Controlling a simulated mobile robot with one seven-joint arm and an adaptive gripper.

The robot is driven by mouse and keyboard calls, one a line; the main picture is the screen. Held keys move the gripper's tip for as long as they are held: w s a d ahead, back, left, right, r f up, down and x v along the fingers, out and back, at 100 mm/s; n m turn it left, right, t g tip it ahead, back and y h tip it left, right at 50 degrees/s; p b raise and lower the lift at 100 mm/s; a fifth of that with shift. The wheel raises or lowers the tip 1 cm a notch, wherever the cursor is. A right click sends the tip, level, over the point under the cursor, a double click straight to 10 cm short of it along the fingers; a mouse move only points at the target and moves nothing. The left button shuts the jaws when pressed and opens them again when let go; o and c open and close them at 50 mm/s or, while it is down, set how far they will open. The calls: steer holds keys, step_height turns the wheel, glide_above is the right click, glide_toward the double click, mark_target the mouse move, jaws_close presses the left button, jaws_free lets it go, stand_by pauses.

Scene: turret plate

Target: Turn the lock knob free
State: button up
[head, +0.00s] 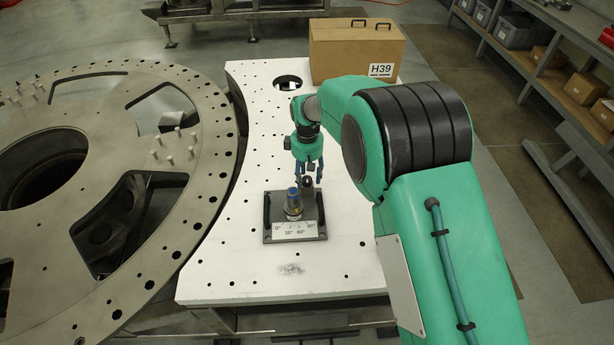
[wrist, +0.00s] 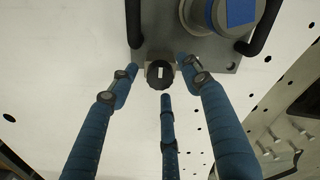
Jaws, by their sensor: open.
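The lock knob (wrist: 160,74) is a dark round knob with a white mark, at the edge of a grey base plate. In the head view the black knob (head: 307,183) shows just behind a grey turret with a blue top (head: 293,198). The turret's blue top also shows in the wrist view (wrist: 240,12). My gripper (head: 308,178) points down over the knob. In the wrist view its blue fingers (wrist: 160,88) are open and spread around the knob, with visible gaps. I cannot tell their exact height above it.
The base plate (head: 268,236) has black side handles and an angle scale in front. It sits on a white perforated table (head: 230,270). A cardboard box (head: 345,50) labelled H39 stands at the back. A large metal ring plate (head: 215,130) lies left. The table's front is clear.

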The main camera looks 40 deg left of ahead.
mark_target(307, 179)
steer(key=shift+r, duration=0.1)
step_height(307, 179, up, 12)
stand_by(0.6)
stand_by(0.5)
